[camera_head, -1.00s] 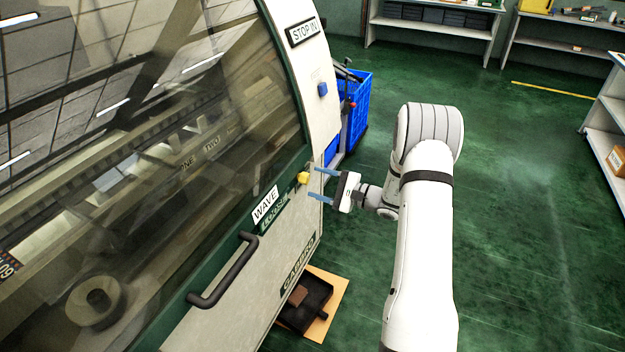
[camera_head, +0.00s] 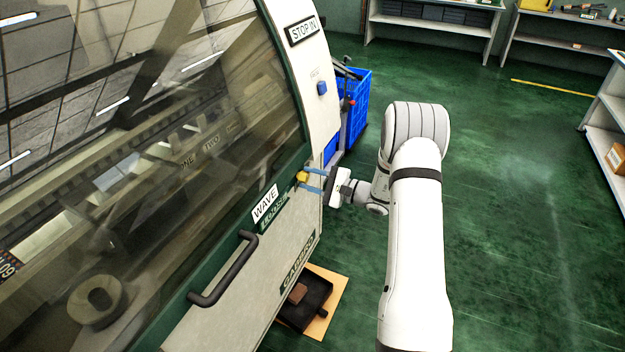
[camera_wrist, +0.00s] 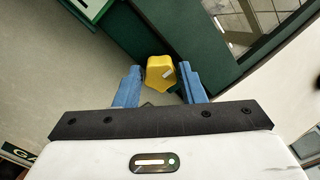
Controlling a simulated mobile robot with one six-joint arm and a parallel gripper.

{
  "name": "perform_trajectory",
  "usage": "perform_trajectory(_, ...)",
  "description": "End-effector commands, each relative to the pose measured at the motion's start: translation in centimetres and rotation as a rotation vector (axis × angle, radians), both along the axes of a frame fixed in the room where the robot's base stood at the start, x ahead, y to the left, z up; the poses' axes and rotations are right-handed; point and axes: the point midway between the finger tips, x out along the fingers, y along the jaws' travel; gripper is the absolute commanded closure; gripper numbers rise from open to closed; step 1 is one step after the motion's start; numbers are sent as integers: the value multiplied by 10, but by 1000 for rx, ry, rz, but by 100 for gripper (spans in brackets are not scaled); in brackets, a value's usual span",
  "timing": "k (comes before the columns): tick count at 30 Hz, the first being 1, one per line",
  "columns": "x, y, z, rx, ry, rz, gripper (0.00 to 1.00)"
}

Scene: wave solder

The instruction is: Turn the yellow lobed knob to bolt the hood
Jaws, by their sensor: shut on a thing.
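The yellow lobed knob (camera_head: 301,177) sits on the machine's front, at the lower right corner of the hood (camera_head: 200,160). In the wrist view the knob (camera_wrist: 160,73) lies between the tips of my two blue fingers, its lobes showing above them. My gripper (camera_head: 308,181) is shut on the knob, coming at it from the right. The hood is a dark green frame with a large clear window and looks closed. The finger contact on the knob's far side is hidden in the head view.
A black handle (camera_head: 225,270) sticks out from the hood at lower left. A blue crate (camera_head: 357,105) stands behind the machine. A black tray on cardboard (camera_head: 325,320) lies on the floor below. Shelves (camera_head: 435,25) stand at the back; the green floor on the right is clear.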

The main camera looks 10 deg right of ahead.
Motion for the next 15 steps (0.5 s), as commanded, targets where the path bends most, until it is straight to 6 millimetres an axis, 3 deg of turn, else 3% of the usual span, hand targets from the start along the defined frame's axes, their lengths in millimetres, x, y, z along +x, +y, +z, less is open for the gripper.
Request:
perform_trajectory(3,0,-5,-1,-1,2,1,87)
perform_trajectory(15,-1,1,-2,55,79,3,86)
